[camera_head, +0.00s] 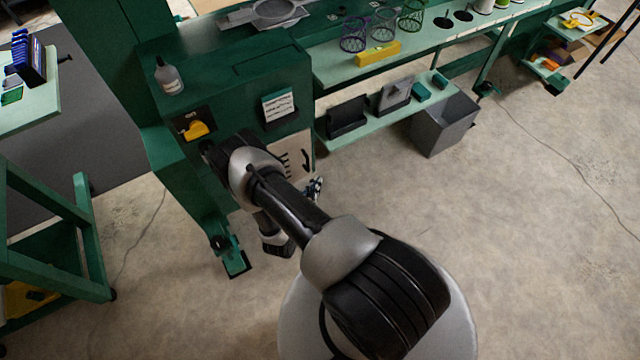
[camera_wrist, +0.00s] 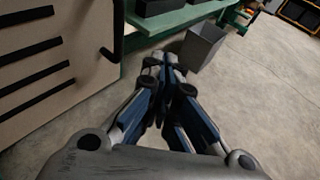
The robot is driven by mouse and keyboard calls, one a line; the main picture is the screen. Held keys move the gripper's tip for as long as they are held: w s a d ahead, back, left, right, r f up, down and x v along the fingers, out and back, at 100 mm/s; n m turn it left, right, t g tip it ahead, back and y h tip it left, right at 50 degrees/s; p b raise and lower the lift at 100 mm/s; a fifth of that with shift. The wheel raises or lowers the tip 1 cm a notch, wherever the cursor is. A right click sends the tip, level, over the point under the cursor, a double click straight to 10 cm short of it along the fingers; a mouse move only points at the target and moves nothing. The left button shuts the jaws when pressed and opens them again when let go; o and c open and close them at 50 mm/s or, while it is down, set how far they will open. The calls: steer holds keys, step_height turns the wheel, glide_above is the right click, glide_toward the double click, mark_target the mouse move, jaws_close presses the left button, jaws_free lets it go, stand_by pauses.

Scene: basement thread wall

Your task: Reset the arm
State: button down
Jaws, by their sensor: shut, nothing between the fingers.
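My arm reaches out from the lower right of the head view toward the green machine (camera_head: 215,75). A light panel with dark stripes (camera_wrist: 45,60) stands close on the left of the fingers. The same panel (camera_head: 293,158) shows partly behind my arm in the head view.
A yellow switch (camera_head: 194,129) and a white bottle (camera_head: 168,77) are on the machine. A green shelf bench (camera_head: 330,72) holds wire cups and dark bins. The floor at right (camera_head: 540,230) is clear.

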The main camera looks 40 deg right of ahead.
steer(key=s+a+r+p, duration=0.2)
steer(key=s, duration=0.6)
steer(key=shift+s+a+r+p, duration=0.2)
steer(key=shift+a+r+p, duration=0.1)
steer(key=shift+a+r, duration=0.1)
steer(key=w+d+r+m+g+h, duration=0.1)
steer(key=w+r+m+g, duration=0.2)
steer(key=r, duration=0.5)
steer(key=w+d+r+m+g+h, duration=0.15)
steer(key=r+m, duration=0.25)
steer(key=r, duration=0.5)
step_height(320, 180, up, 14)
steer(key=s+a+f+m+g+y, duration=0.1)
steer(key=s+a+m+g+y, duration=0.1)
steer(key=m+g, duration=0.4)
steer(key=s+a+r+m+t+y, duration=0.4)
steer(key=a+r, duration=0.4)
steer(key=r, duration=0.2)
steer(key=s+a+r+m+t+y, duration=0.4)
steer(key=s+a+r+m+y, duration=0.2)
steer(key=s+a+r+y, duration=0.2)
steer(key=shift+s+a+r+m+y, duration=0.15)
steer(key=shift+a+r+m+y, duration=0.15)
steer(key=shift+a+r+y, duration=0.45)
